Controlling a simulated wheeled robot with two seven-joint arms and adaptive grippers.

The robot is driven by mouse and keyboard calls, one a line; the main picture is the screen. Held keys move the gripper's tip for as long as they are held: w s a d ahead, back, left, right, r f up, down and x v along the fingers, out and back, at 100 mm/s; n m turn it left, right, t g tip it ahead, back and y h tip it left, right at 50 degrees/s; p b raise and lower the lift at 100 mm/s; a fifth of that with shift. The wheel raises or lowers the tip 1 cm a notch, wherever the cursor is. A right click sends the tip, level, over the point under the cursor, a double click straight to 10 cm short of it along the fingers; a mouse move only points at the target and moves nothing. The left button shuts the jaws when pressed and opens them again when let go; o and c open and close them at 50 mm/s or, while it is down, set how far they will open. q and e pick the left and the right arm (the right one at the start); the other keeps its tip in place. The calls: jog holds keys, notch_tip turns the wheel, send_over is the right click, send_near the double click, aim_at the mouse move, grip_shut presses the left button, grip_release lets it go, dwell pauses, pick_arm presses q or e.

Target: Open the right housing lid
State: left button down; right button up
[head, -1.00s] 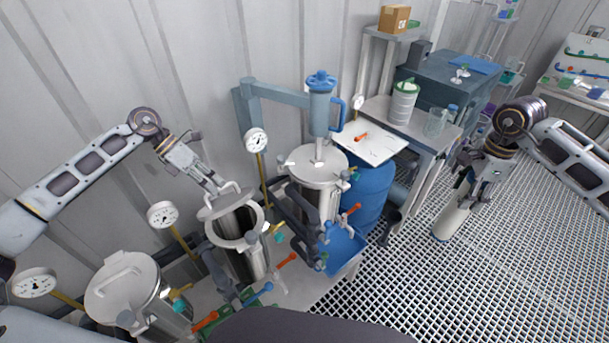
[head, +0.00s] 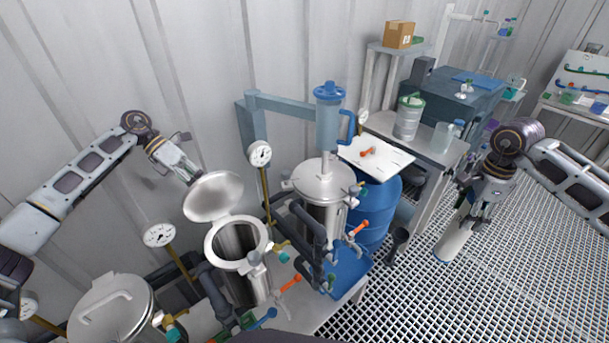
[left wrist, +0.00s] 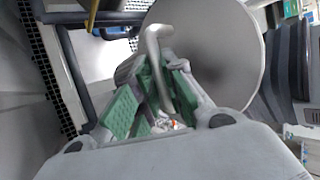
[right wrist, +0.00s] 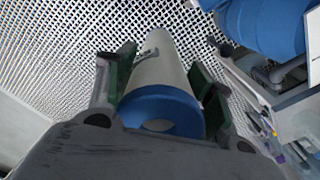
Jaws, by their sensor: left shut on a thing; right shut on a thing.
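The open steel housing (head: 238,262) stands in the middle of the bench. Its round lid (head: 213,197) is tilted up steeply at the back of the rim, and the dark mouth shows. My left gripper (head: 194,178) is behind the lid. In the left wrist view its green-padded fingers are shut on the bent lid handle (left wrist: 158,55), with the lid's disc (left wrist: 215,50) beyond. My right gripper (head: 472,212) is at the right, shut on a white cylinder (head: 453,242). In the right wrist view the cylinder's blue end (right wrist: 160,108) sits between the fingers.
A closed housing (head: 110,310) stands at left. Another closed vessel (head: 322,185) stands at right under a blue-handled filter unit (head: 328,115). Gauges (head: 259,154) on thin pipes flank the open housing. A blue drum (head: 378,210) and side table (head: 430,145) stand behind. Grating floor at right is clear.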

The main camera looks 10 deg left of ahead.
pick_arm(q)
jog(key=shift+w+a+f+g+h+b, duration=0.3)
jog(key=shift+a+f, duration=0.1)
jog(key=shift+f, duration=0.2)
jog(key=shift+w+a+f+g+h+b, duration=0.25)
jog(key=shift+a+f+b, duration=0.1)
jog(key=shift+f, duration=0.25)
jog(key=c, duration=1.8)
grip_release()
jog(key=o, duration=0.3)
jog(key=shift+w+r, duration=0.15)
jog(key=shift+w, duration=0.05)
jog(key=shift+r, duration=0.1)
jog(key=shift+r, duration=0.1)
